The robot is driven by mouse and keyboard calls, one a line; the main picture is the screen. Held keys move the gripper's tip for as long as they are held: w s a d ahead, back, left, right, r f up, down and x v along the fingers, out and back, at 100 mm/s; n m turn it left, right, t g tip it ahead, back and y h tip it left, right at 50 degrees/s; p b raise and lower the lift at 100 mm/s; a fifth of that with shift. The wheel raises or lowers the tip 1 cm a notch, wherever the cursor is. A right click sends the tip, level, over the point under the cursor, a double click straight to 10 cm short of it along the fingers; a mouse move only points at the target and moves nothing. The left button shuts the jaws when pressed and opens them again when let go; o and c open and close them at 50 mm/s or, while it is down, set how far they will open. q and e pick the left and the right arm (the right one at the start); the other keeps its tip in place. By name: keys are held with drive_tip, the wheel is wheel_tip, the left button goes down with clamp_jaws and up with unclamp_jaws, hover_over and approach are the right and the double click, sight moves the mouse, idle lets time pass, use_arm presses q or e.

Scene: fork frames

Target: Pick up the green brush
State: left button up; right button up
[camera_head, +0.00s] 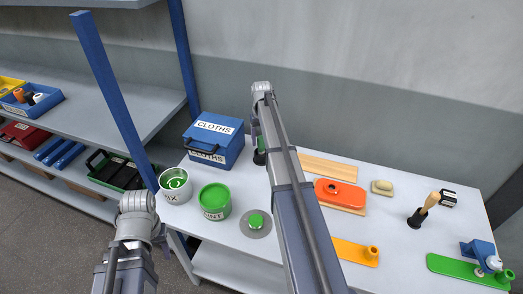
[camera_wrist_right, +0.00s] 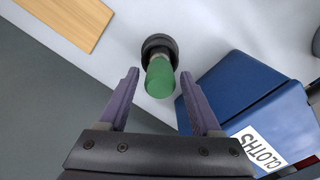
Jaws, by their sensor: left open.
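The green brush (camera_wrist_right: 160,78) stands upright on the table, a green handle on a round black base. In the head view the brush (camera_head: 260,151) is mostly hidden behind my right arm, beside the blue CLOTHS box. My right gripper (camera_wrist_right: 159,73) is open in the wrist view, its two purple fingers apart on either side of the handle's end, with gaps on both sides. In the head view my right gripper (camera_head: 253,130) is partly hidden by its own arm. My left gripper (camera_head: 160,236) is at the lower left, in front of the table, mostly hidden by its wrist.
The blue CLOTHS box (camera_head: 214,136) is close to the right gripper. An orange tool (camera_head: 340,193), a dark-based wooden-handled brush (camera_head: 423,211) and a wooden board (camera_head: 328,169) lie right.

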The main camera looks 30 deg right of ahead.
clamp_jaws()
idle(0.3)
drive_tip(key=shift+r, duration=0.15)
